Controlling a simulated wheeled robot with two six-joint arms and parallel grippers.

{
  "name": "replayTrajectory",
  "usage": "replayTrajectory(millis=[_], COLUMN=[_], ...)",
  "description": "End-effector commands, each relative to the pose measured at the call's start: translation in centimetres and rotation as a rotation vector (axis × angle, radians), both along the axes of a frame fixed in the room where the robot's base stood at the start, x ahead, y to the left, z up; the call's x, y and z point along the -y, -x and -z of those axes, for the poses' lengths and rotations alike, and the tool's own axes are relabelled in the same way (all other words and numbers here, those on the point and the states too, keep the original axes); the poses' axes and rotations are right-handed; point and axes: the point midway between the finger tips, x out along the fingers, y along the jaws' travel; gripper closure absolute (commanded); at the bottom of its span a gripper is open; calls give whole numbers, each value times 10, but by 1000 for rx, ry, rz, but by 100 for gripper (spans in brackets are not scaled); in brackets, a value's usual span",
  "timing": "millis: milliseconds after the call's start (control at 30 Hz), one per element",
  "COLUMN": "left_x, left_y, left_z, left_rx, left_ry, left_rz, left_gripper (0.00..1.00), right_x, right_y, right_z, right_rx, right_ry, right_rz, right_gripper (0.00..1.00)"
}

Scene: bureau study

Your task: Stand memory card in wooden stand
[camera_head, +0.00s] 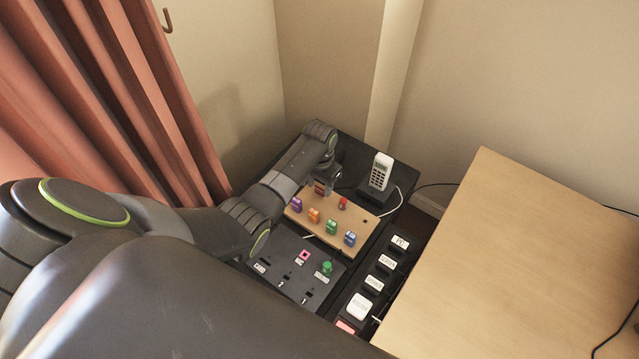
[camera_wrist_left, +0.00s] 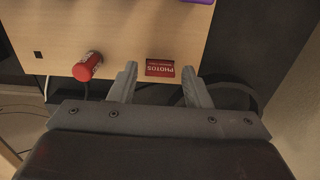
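The memory card is a small dark-red card (camera_wrist_left: 160,67) labelled PHOTOS. In the wrist view it is at the edge of the wooden stand (camera_wrist_left: 110,25), and in the head view it (camera_head: 320,188) appears upright at the stand's back edge. The wooden stand (camera_head: 325,228) is a light board holding several coloured pieces. My left gripper (camera_wrist_left: 159,70) is open, with one finger on each side of the card and a gap on both sides. How deep the card sits in the stand is hidden. My right gripper is not in view.
A red cylinder (camera_wrist_left: 88,66) stands on the board near the left finger. A dark panel with slots (camera_head: 290,265) lies in front, a cordless phone (camera_head: 381,171) stands behind, and a row of labelled black blocks (camera_head: 387,262) is to the right. A wooden desk (camera_head: 520,260) is at right.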

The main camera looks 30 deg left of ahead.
Motion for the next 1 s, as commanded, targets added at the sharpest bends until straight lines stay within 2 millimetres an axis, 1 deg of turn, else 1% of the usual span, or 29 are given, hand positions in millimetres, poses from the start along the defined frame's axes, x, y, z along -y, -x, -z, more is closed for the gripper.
replayTrajectory(millis=[67, 300, 367, 467, 567, 667, 1000], left_x=[0, 0, 0, 0, 0, 0, 0], left_y=[0, 0, 0, -1, -1, -1, -1], left_z=[0, 0, -2, -10, -24, -44, -125], left_rx=[0, 0, 1, 2, 4, 5, 5], left_ry=[0, 0, 0, 0, 0, 0, -1], left_rz=[0, 0, 0, 0, 0, 0, 1], left_gripper=[47, 47, 47, 47, 47, 47, 47], right_x=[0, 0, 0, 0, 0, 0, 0], right_y=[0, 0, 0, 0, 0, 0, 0], right_z=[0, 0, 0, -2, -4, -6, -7], right_rx=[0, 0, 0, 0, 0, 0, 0], right_ry=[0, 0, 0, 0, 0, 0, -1], right_rz=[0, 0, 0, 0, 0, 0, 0], right_gripper=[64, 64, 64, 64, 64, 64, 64])
